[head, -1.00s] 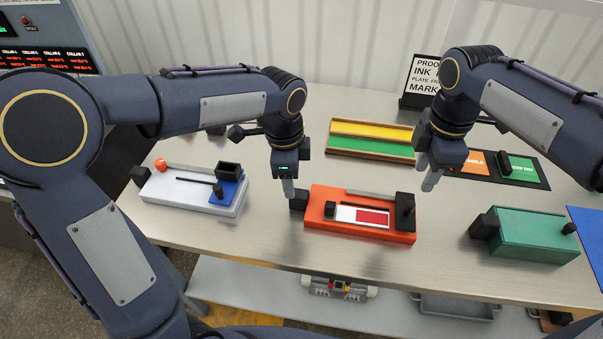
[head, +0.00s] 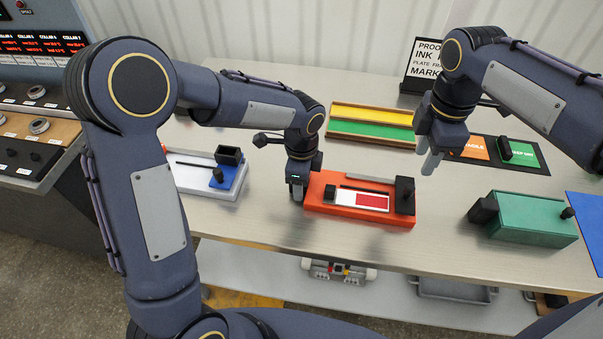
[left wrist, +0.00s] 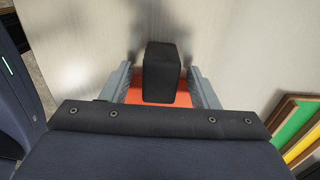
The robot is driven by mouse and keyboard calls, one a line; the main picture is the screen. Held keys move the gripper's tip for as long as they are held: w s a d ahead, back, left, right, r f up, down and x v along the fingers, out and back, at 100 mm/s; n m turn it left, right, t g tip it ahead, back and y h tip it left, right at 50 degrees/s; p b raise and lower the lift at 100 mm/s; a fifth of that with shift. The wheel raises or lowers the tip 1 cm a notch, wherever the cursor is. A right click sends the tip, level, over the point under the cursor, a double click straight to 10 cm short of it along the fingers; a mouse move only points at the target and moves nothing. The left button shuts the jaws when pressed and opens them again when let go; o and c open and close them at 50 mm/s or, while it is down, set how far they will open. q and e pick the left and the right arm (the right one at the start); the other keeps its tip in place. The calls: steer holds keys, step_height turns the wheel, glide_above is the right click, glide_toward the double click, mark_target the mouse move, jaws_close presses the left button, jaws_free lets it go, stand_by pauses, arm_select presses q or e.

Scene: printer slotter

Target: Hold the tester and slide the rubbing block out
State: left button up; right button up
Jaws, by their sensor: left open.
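The tester is an orange-red box (head: 330,207) on the table, with a white and red strip (head: 362,200) on top. A black block (head: 404,194) stands at its right end, and a small black knob (head: 330,193) sits at the strip's left end. My left gripper (head: 298,194) is at the tester's left end. In the left wrist view my left gripper (left wrist: 162,85) is open, its fingers on either side of a black end block (left wrist: 161,72), with orange beneath. Contact cannot be told. My right gripper (head: 431,160) hangs above the table, right of and behind the tester, apart from it, holding nothing visible.
A green box (head: 530,217) stands to the right. A yellow and green tray (head: 372,128) lies behind the tester. A dark board with orange and green cards (head: 518,151) lies back right.

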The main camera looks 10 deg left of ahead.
arm_select(q)
steer(key=c, duration=1.2)
arm_select(e)
steer(key=shift+o, duration=0.5)
